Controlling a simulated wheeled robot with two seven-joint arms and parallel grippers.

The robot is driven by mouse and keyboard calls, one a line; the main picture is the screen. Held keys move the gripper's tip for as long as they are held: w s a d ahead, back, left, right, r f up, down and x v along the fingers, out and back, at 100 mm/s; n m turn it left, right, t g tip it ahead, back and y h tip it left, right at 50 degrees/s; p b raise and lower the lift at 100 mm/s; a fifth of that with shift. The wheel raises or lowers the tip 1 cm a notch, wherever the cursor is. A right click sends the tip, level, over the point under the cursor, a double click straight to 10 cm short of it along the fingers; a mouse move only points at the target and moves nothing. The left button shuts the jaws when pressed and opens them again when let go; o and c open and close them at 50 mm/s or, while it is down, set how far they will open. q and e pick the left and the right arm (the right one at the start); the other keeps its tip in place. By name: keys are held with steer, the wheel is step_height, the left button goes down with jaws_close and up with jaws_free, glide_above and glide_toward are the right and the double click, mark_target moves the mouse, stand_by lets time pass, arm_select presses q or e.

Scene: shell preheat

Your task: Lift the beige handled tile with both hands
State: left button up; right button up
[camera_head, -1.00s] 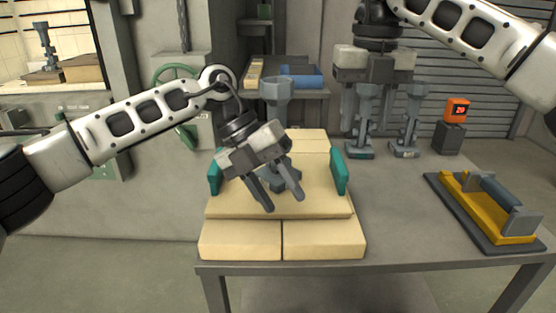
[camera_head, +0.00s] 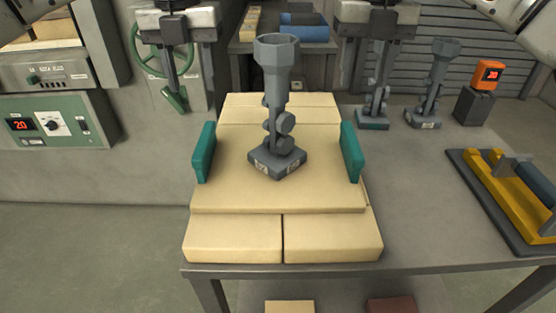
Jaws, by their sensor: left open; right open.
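The beige tile (camera_head: 235,192) lies flat on a layer of beige blocks (camera_head: 232,240). It has an upright teal handle at its left edge (camera_head: 204,152) and another at its right edge (camera_head: 351,152). A grey tool with a cup-shaped top (camera_head: 277,95) stands upright on the tile. My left gripper (camera_head: 178,72) is open and empty, pointing down, above and left of the left handle. My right gripper (camera_head: 372,62) is open, above and beyond the right handle; its fingers partly overlap a grey tool behind. Neither gripper touches a handle.
Two grey tools (camera_head: 374,118) (camera_head: 424,115) stand at the table's back right, near an orange display (camera_head: 488,74). A yellow handled float (camera_head: 512,195) lies on a dark mat at right. The table between tile and mat is clear.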

mark_target(204, 138)
arm_select(q)
step_height(204, 138, down, 14)
steer(key=shift+r, duration=0.2)
arm_select(e)
step_height(204, 138, down, 14)
steer(key=shift+r, duration=0.15)
arm_select(q)
jaws_close()
arm_select(e)
jaws_close()
arm_select(q)
steer(key=shift+w+r, duration=0.1)
arm_select(e)
steer(key=shift+w+r, duration=0.1)
